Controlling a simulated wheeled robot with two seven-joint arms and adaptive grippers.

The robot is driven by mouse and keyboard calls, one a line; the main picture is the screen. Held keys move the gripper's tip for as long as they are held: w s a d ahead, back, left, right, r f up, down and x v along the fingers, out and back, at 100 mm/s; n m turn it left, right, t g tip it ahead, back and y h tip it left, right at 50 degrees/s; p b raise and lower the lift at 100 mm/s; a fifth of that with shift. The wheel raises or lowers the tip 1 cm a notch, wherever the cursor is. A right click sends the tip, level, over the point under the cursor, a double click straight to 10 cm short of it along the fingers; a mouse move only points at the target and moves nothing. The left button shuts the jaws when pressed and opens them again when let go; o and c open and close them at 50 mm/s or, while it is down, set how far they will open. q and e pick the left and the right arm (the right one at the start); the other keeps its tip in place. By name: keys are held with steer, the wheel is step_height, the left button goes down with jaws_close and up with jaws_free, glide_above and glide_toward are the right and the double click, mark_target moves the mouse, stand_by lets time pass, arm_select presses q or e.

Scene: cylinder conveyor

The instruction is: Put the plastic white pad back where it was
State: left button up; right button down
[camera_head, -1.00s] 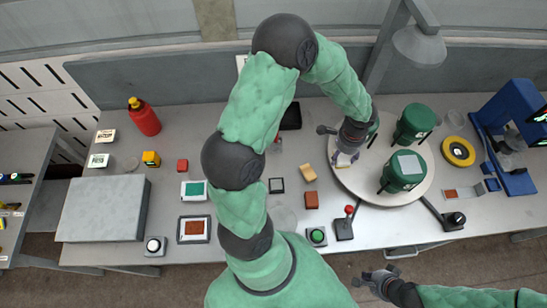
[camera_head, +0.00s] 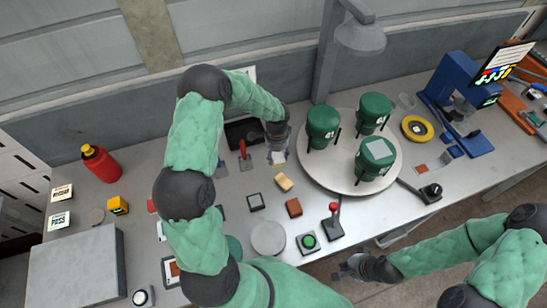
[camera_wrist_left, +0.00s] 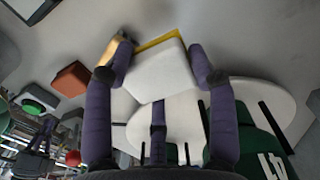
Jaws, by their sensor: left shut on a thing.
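The white pad (camera_head: 278,157) is a small flat square piece with a yellow edge. It fills the middle of the left wrist view (camera_wrist_left: 160,75). My left gripper (camera_head: 277,154) is shut on it, with dark purple fingers on either side, and holds it over the table left of the round turntable (camera_head: 325,179). Three green cylinders stand on the turntable; the nearest cylinder (camera_head: 371,167) has a light grey square on its top. My right gripper (camera_head: 350,267) looks open and empty in front of the table's front edge.
A tan block (camera_head: 284,182), a red-brown block (camera_head: 293,208) and a dark-framed square (camera_head: 256,202) lie near my left gripper. A red-knobbed lever (camera_head: 333,224) and green button (camera_head: 308,242) stand at the front. A lamp post (camera_head: 327,62) rises behind the turntable.

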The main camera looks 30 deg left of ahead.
mark_target(274, 153)
arm_select(q)
steer(key=w+a+f, duration=0.2)
steer(key=f, duration=0.1)
steer(key=w+f, duration=0.1)
steer(key=f, duration=0.1)
steer(key=shift+a+f, duration=0.2)
steer(key=shift+a, duration=0.2)
steer(key=shift+f, duration=1.5)
steer(key=shift+f, duration=0.1)
steer(key=o, duration=1.2)
steer(key=shift+o, duration=0.2)
step_height(274, 153, up, 12)
